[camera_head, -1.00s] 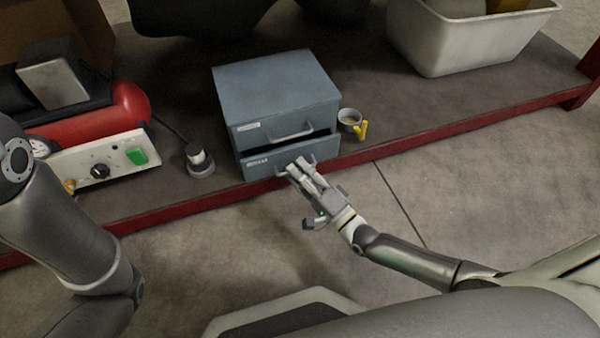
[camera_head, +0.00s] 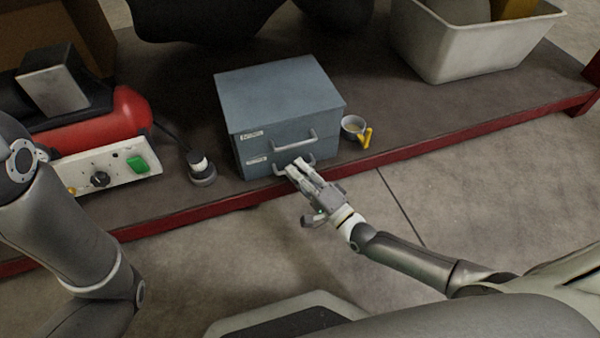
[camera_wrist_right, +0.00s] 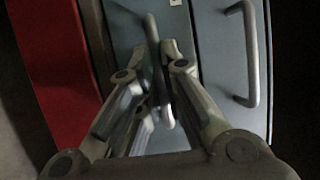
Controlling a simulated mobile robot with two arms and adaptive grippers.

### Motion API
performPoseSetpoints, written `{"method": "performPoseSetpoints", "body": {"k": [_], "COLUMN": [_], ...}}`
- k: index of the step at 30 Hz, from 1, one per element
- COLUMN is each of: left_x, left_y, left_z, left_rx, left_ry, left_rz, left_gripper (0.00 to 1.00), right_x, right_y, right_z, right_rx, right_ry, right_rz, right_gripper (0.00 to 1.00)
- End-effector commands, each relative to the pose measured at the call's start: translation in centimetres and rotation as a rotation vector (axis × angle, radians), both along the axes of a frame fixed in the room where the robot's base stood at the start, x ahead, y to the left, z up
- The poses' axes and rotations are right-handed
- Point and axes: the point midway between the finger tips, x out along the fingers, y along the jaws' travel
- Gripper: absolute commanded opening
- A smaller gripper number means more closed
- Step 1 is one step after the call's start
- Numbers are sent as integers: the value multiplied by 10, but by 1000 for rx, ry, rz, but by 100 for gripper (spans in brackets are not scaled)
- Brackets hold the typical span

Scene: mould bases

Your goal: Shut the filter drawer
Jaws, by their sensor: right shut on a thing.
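A blue-grey two-drawer cabinet (camera_head: 280,95) stands on the bench near its front edge. Its lower drawer (camera_head: 250,170) has its front about flush with the upper drawer (camera_head: 270,138), with no open gap showing. My right gripper (camera_head: 293,168) is at the lower drawer's front. In the right wrist view its fingers (camera_wrist_right: 162,95) are closed around the lower drawer's handle (camera_wrist_right: 153,50). The upper drawer's handle (camera_wrist_right: 250,55) is free to the right there. My left gripper is out of view; only my left arm shows.
A grey cup with a yellow handle (camera_head: 353,127) stands close to the cabinet's right side. A small dark cylinder (camera_head: 201,168) stands to its left, beside a red machine with a control panel (camera_head: 105,170). A pale bin (camera_head: 470,50) is at the back right.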

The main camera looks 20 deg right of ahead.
Motion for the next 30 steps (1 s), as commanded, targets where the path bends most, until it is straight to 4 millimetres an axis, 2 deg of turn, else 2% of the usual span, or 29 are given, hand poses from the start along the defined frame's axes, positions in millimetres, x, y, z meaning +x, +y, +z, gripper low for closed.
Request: {"method": "performPoseSetpoints", "body": {"k": [2,3,7,20,23,30], "left_x": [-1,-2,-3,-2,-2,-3], "left_y": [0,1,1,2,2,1], "left_z": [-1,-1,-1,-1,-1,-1], "left_rx": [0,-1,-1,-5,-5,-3], "left_ry": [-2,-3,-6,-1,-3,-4], "left_rz": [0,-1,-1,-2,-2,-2], "left_gripper": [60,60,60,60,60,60], "right_x": [4,4,3,-4,-15,-60], "right_y": [-3,-3,-2,-4,-9,-30], "right_z": [1,1,1,-1,-4,-13], "right_rx": [0,0,0,0,-1,-2], "right_ry": [1,-1,0,2,4,3], "right_rz": [-7,-7,-6,-4,-4,-4], "right_gripper": [0,13,30,30,30,30]}}
